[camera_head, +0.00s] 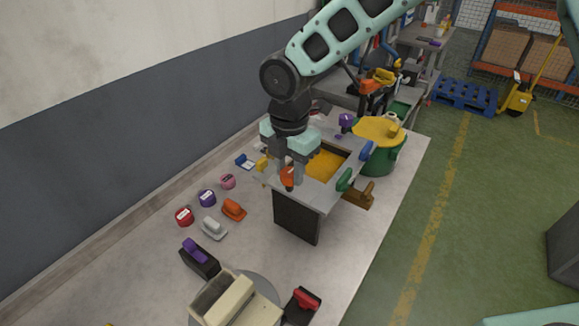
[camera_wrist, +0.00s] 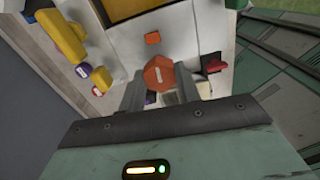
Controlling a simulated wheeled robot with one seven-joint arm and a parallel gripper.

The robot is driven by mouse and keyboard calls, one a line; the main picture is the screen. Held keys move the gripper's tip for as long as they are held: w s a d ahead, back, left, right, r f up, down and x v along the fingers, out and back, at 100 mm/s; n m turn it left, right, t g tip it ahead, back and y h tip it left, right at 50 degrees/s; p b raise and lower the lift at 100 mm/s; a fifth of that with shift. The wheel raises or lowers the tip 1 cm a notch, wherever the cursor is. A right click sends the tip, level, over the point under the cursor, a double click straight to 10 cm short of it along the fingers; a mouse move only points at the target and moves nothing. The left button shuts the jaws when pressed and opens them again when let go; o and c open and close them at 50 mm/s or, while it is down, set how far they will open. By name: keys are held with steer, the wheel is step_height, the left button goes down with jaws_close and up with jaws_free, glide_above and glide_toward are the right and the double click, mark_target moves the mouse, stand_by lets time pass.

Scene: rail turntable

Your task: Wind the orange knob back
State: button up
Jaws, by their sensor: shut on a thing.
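The orange knob (camera_head: 288,176) is on the left face side of a grey-topped box (camera_head: 317,197) on the bench. In the wrist view the knob (camera_wrist: 159,73) looks many-sided, with a short white mark on its face. My gripper (camera_head: 287,173) comes down from above with its fingers on both sides of the knob, shut on it. In the wrist view the gripper (camera_wrist: 166,90) frames the knob between its two fingers. The finger contact is partly hidden.
The box also carries a green knob (camera_head: 344,180), a blue knob (camera_head: 367,150) and a yellow panel (camera_head: 325,164). A green drum (camera_head: 385,160) stands behind it. Loose small pieces, including an orange one (camera_head: 234,210), lie left. A beige block (camera_head: 235,303) sits in front.

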mark_target(289, 172)
steer(key=o, duration=1)
step_height(289, 172, up, 18)
steer(key=b, duration=0.3)
steer(key=shift+f+b, duration=0.25)
steer(key=shift+b, duration=0.1)
steer(key=shift+s+f, duration=0.1)
steer(key=s+d+f+m+b, duration=0.1)
steer(key=s+d+f+m, duration=0.3)
steer(key=s+f+m, duration=0.2)
steer(key=s+d+f+m+b, duration=0.2)
steer(key=s+f+m, duration=0.3)
steer(key=s, duration=0.5)
steer(key=s+d+f+m+b, duration=0.1)
steer(key=s+d+f+m, duration=0.4)
steer(key=m, duration=0.4)
steer(key=shift+s+d+f+y+b, duration=0.2)
steer(key=shift+s+f, duration=0.2)
steer(key=shift+s, duration=0.3)
steer(key=shift+s+d+f+y+b, duration=0.15)
steer(key=shift+s+f, duration=0.25)
steer(key=shift+s, duration=0.3)
